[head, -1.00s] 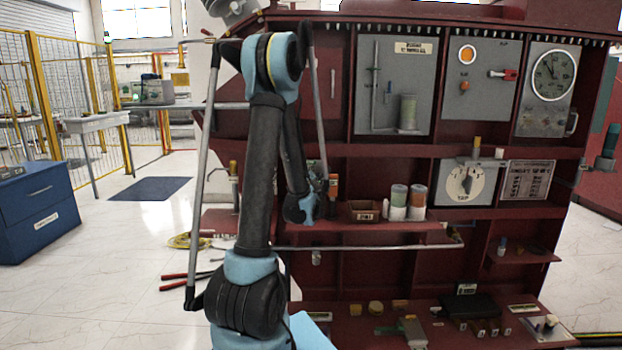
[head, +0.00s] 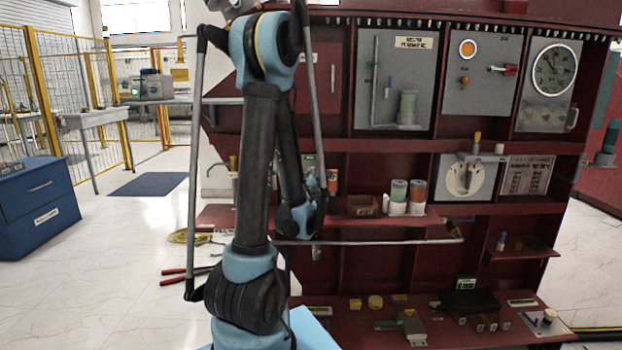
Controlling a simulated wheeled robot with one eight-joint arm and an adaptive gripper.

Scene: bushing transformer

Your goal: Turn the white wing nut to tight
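I cannot pick out the white wing nut with certainty. A small white cap (head: 500,149) stands on the ledge above the dial plate, but its shape is too small to tell. My arm stands left of centre, bent at the top, with its forearm hanging down in front of the red cabinet. My gripper is at the low end of the forearm, near the left part of the middle shelf. Its fingers are not distinguishable there, and I see nothing held in it.
The red cabinet's middle shelf (head: 370,226) carries a small brown box (head: 362,205) and two white-based jars (head: 408,197). A white dial plate (head: 466,178) is to their right. A blue drawer cabinet (head: 38,205) stands at the left. The floor (head: 120,270) between is mostly clear.

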